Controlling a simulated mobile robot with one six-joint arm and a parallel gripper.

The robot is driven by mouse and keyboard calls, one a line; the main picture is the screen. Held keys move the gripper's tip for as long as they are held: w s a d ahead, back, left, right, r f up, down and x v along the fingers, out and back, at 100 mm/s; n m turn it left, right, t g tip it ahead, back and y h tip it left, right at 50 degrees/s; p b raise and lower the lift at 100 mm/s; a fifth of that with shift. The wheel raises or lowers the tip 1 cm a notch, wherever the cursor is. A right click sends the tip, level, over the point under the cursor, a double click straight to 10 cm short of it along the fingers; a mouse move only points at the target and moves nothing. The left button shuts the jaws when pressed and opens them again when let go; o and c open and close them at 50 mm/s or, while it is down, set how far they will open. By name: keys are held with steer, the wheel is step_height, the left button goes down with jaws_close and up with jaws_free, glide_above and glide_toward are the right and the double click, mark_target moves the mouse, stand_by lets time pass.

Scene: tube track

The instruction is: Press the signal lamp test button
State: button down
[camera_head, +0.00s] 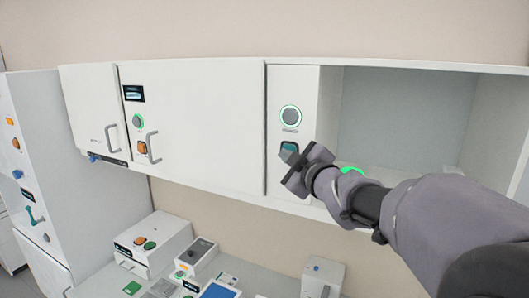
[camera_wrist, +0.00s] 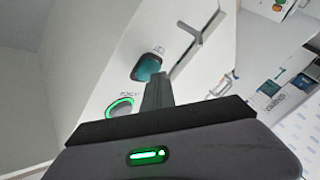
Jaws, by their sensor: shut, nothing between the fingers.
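A narrow white panel on the wall cabinet carries a round grey button with a green ring (camera_head: 291,116) and, below it, a teal square button (camera_head: 288,147). Their labels are too small to read, so I cannot tell which one is the signal lamp test button. My gripper (camera_head: 287,156) is shut and empty, with its tips in front of the teal button's lower part. In the wrist view, the closed fingers (camera_wrist: 156,80) point at the teal button (camera_wrist: 148,67) and overlap its lower edge; contact cannot be told. The ringed button (camera_wrist: 120,108) is left of the fingers.
A cabinet door (camera_head: 200,120) to the left has a handle (camera_head: 154,148), another ringed button (camera_head: 137,121) and an orange switch (camera_head: 142,148). An open shelf compartment (camera_head: 400,115) is to the right, behind my arm. Boxes with buttons (camera_head: 152,240) stand on the counter below.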

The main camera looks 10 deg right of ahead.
steer(key=shift+w+d, duration=0.15)
steer(key=shift+w, duration=0.05)
stand_by(0.3)
stand_by(0.3)
steer(key=shift+s+a+b, duration=0.4)
steer(key=shift+s+a, duration=0.1)
steer(key=shift+s, duration=0.25)
steer(key=s+a+b, duration=0.1)
steer(key=s, duration=0.1)
steer(key=s+a+b, duration=0.1)
steer(key=s+a, duration=0.1)
stand_by(0.5)
